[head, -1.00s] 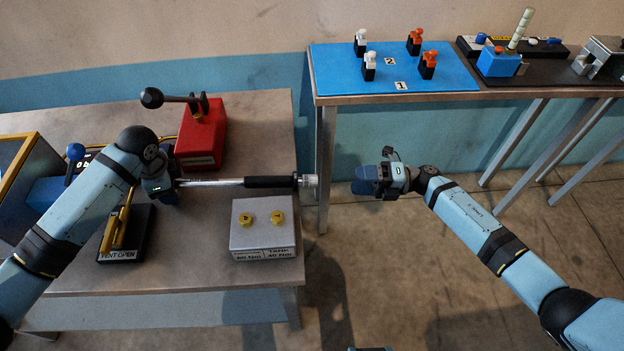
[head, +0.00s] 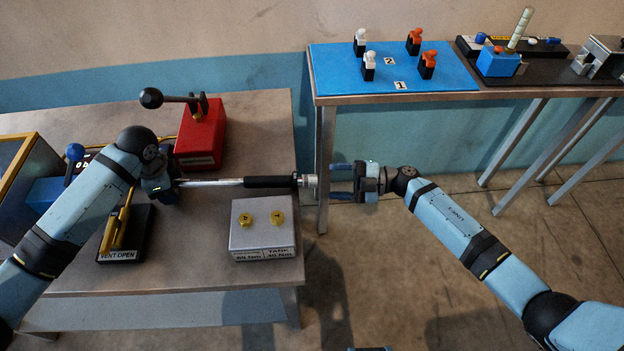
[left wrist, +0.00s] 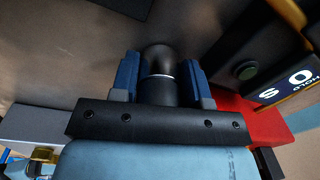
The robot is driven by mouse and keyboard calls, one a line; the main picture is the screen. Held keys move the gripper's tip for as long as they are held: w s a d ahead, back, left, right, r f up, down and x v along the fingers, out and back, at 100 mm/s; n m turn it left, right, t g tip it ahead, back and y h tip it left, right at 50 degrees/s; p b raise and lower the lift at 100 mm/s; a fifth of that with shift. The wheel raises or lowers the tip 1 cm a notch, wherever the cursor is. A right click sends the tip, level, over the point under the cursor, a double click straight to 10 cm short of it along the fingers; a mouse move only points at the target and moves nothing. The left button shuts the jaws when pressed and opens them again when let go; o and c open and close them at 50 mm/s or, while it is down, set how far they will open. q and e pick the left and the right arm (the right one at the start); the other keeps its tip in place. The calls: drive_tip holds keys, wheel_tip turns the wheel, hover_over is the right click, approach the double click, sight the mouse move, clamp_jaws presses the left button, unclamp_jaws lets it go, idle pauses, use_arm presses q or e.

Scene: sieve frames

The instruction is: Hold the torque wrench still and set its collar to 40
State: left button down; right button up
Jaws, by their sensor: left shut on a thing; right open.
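The torque wrench (head: 220,182) lies level above the left table, with a silver shaft, a black grip (head: 268,182) and a silver collar (head: 309,181) at its right end, past the table edge. My left gripper (head: 166,187) is shut on the wrench's left end. The left wrist view shows its dark rounded head (left wrist: 158,65) between the blue fingers. My right gripper (head: 340,181) is open and empty just right of the collar, lined up with it, its fingers above and below in the picture. The collar's scale is too small to read.
A grey block (head: 262,240) with two yellow knobs and a "TANK 40 Nm" label sits below the wrench. A red box (head: 203,140) with a black-knobbed lever stands behind it. A second table (head: 420,99) is at back right. Open floor surrounds my right gripper.

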sight(314, 181)
drive_tip(key=a, duration=0.5)
drive_tip(key=shift+w+a, duration=0.3)
drive_tip(key=shift+a, duration=0.1)
drive_tip(key=c, duration=0.9)
drive_tip(key=shift+n, duration=0.3)
drive_tip(key=n, duration=0.5)
drive_tip(key=shift+t+y, duration=0.3)
drive_tip(key=shift+t, duration=0.1)
drive_tip(key=n, duration=0.5)
drive_tip(key=shift+n+y, duration=0.3)
